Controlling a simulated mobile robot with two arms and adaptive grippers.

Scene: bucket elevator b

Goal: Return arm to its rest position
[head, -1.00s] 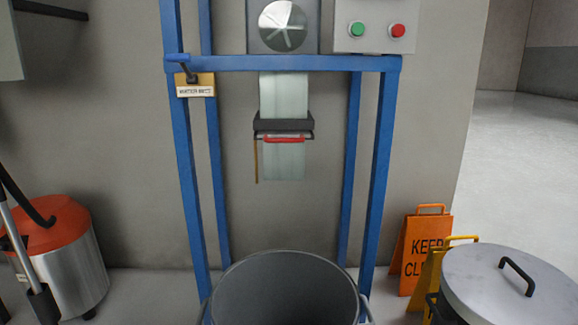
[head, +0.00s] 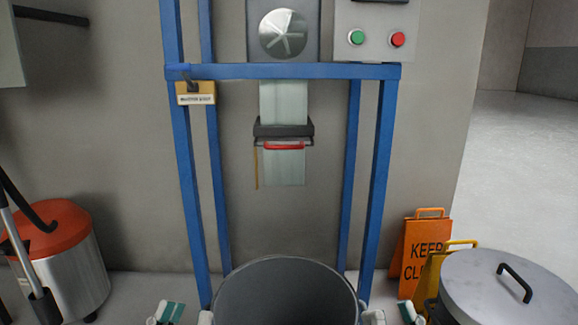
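Only the tips of my grippers show at the bottom edge of the head view. My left gripper (head: 189,315) is beside the left rim of the grey bucket (head: 228,278); its white and teal fingers look apart. My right gripper (head: 391,315) is beside the right rim, with its fingers also apart. Nothing shows between either pair of fingertips. The rest of both arms is out of view. I cannot tell whether either gripper touches the bucket.
A blue frame (head: 290,71) stands behind the bucket, with a chute and red handle (head: 284,146). Orange and yellow signs (head: 420,250) and a lidded drum (head: 470,275) are at right. Open floor lies at far right.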

